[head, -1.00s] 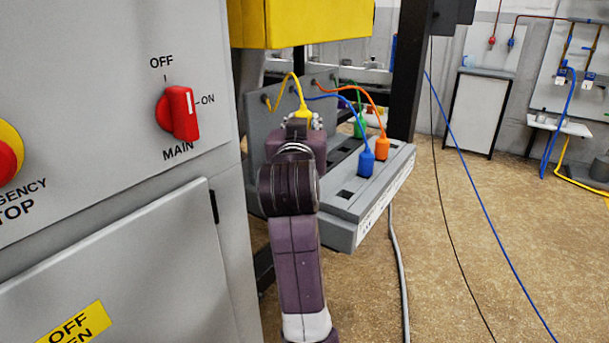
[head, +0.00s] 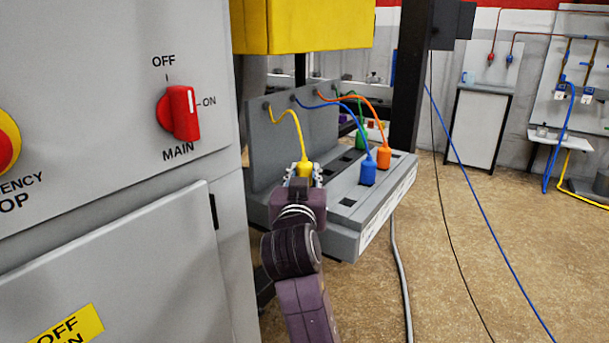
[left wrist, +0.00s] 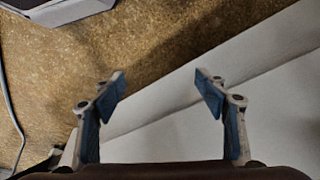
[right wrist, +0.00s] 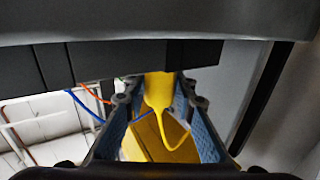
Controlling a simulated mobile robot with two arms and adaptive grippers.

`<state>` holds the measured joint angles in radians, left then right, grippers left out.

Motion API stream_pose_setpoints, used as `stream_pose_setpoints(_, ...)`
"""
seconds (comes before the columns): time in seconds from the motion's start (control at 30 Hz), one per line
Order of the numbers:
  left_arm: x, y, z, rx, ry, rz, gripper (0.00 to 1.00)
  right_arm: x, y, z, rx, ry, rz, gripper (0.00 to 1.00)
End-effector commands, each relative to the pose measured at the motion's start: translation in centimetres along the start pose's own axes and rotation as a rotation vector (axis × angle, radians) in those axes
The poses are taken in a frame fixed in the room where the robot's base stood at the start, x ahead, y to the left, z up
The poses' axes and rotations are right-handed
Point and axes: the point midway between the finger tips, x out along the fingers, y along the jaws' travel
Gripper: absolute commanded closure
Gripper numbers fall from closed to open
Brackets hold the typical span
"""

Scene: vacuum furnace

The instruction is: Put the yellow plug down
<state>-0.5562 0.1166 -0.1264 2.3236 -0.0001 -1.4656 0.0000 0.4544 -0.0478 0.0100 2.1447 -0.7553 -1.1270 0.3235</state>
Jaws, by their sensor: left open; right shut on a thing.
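The yellow plug (head: 305,169) is held in my right gripper (head: 302,174), over the near left end of the grey socket block (head: 345,245) in the head view. Its yellow cable arcs up to the upright back panel. In the right wrist view the yellow plug (right wrist: 158,88) is between the blue-padded fingers of my right gripper (right wrist: 160,110). Whether the plug touches the block is hidden by the gripper and arm. My left gripper shows only in the left wrist view (left wrist: 163,88), open and empty, above the floor and a pale surface.
A blue plug (head: 368,172) and an orange plug (head: 384,157) stand on the block; a green plug (head: 360,139) is farther back. Dark openings show on the block's top. The grey cabinet (head: 110,200) with a red switch (head: 180,112) is close on the left. A dark post (head: 408,80) rises behind.

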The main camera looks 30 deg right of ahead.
Motion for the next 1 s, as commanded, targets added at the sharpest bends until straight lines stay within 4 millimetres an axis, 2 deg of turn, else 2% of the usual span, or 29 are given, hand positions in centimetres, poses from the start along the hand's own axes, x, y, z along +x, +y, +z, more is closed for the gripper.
stream_pose_setpoints(0.47,-0.9,0.0,-0.2,-0.001,0.008,-0.001,0.33,0.0,0.0,0.6,0.000,0.000,0.000,1.00)
stream_pose_setpoints(0.5,-1.0,-0.1,-0.2,-0.001,0.008,-0.001,0.33,0.0,0.0,0.6,0.000,0.000,0.000,0.74)
stream_pose_setpoints(0.63,-1.1,-0.1,-0.3,-0.001,0.009,-0.001,0.33,0.0,0.0,0.6,0.000,0.000,0.000,0.59)
stream_pose_setpoints(1.0,-1.1,0.0,-0.1,-0.002,0.007,-0.001,0.33,0.0,0.0,0.4,0.000,0.000,0.000,0.58)
